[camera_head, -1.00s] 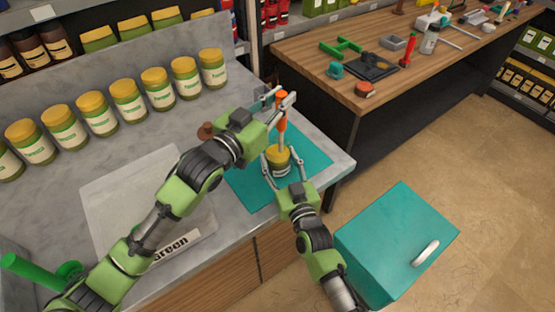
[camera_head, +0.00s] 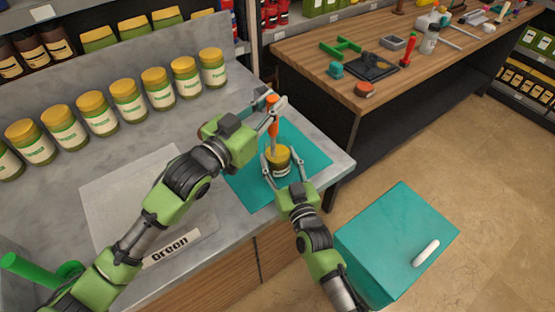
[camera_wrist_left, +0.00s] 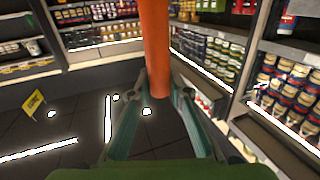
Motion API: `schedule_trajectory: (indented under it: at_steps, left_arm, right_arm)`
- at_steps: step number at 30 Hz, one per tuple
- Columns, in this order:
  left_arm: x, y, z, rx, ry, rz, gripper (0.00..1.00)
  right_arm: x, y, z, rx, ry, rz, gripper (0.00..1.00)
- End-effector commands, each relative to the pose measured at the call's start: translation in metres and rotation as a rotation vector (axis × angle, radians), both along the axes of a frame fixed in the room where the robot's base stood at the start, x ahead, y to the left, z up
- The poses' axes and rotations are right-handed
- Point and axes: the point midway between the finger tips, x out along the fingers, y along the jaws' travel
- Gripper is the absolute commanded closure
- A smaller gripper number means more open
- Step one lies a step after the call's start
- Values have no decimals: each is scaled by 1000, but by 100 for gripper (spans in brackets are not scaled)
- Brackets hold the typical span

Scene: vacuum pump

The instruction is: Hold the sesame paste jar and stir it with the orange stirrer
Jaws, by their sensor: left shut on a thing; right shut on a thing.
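The sesame paste jar (camera_head: 279,169), with a yellow top and pale label, stands on the teal mat near the counter's right corner. My right gripper (camera_head: 277,165) is shut around the jar from the front. My left gripper (camera_head: 271,112) is above the jar and shut on the orange stirrer (camera_head: 272,102). The stirrer is nearly upright, its thin grey shaft reaching down to the jar's top. Its lower end is hidden, and how deep it sits cannot be told. In the left wrist view the orange handle (camera_wrist_left: 156,45) runs between the fingers.
The teal mat (camera_head: 238,187) lies under the jar. A row of similar jars (camera_head: 127,100) stands along the counter's back. A pale board (camera_head: 115,195) lies left of the mat. A teal cabinet (camera_head: 400,240) and a wooden table (camera_head: 320,78) stand to the right.

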Motion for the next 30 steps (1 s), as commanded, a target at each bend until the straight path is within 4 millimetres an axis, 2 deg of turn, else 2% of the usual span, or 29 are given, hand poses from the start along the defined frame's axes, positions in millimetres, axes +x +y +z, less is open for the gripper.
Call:
schedule_trajectory:
  at_steps: [10, 21, 30]
  left_arm:
    - [-1, -1, 1, -1, -2, 0, 100]
    - [-4, -20, 1, -3, -1, -1, 100]
    - [-4, -20, 1, -1, -2, 0, 100]
  right_arm:
    - [0, 0, -2, -1, 4, 0, 84]
    - [0, 0, -2, -1, 4, 1, 84]
    - [0, 0, -2, -1, 3, 0, 84]
